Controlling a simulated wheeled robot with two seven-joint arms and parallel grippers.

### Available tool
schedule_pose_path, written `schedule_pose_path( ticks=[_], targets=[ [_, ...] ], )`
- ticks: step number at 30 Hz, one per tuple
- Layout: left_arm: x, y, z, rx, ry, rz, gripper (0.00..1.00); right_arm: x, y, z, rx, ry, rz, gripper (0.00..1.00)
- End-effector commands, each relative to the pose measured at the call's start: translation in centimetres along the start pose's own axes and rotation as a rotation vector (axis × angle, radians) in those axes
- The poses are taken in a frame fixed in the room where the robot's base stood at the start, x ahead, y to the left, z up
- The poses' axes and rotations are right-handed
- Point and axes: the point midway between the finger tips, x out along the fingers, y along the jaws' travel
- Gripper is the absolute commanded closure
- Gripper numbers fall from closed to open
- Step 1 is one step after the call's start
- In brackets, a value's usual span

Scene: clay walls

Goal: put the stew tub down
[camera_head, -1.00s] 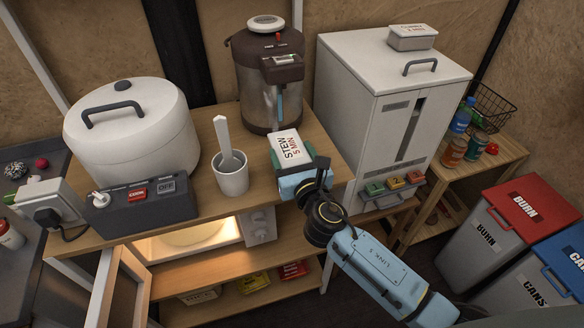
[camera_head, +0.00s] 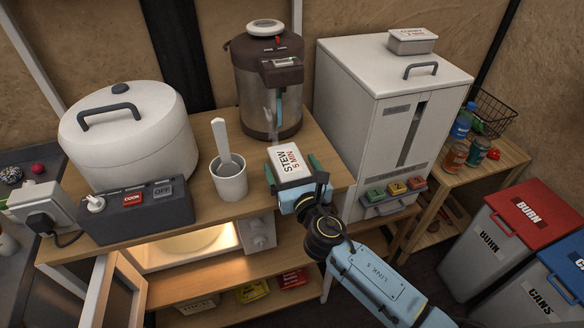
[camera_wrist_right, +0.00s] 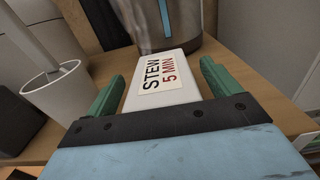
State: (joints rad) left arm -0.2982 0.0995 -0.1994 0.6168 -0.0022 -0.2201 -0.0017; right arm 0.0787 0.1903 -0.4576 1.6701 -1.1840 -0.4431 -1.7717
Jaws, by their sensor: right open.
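The stew tub (camera_head: 289,160) is a white box labelled "STEW 5 MIN" on the wooden counter (camera_head: 212,135), in front of the urn. Steam shows near it. My right gripper (camera_head: 292,176) is around the tub, with a green finger on each side. In the right wrist view the tub (camera_wrist_right: 163,82) lies between the green fingers (camera_wrist_right: 160,92), with gaps on both sides, so the gripper is open. The tub's underside is hidden. My left gripper is not in view.
A white cup with a spatula (camera_head: 229,176) stands close left of the tub. The urn (camera_head: 270,85) is behind it. A large white cooker (camera_head: 128,135) is at left, and a grey cabinet (camera_head: 385,110) at right. Bins stand at lower right.

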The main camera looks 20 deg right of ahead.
Motion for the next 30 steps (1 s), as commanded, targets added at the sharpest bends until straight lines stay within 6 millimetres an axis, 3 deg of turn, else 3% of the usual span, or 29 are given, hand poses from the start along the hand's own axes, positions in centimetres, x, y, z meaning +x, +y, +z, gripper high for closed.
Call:
schedule_pose_path(
  ticks=[4, 7, 21, 30],
  targets=[
    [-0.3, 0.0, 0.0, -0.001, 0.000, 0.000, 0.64, 0.0, 0.0, 0.4, 0.000, 0.000, 0.000, 0.11],
    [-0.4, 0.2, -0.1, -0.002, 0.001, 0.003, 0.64, -1.2, 0.0, 0.2, 0.000, 0.002, 0.001, 0.11],
    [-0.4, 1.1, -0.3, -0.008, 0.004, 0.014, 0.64, -10.4, 0.0, 0.1, 0.001, 0.002, 0.000, 0.11],
    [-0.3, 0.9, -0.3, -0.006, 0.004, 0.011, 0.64, -12.0, 0.0, 0.3, 0.000, -0.001, 0.000, 0.11]
  ],
)
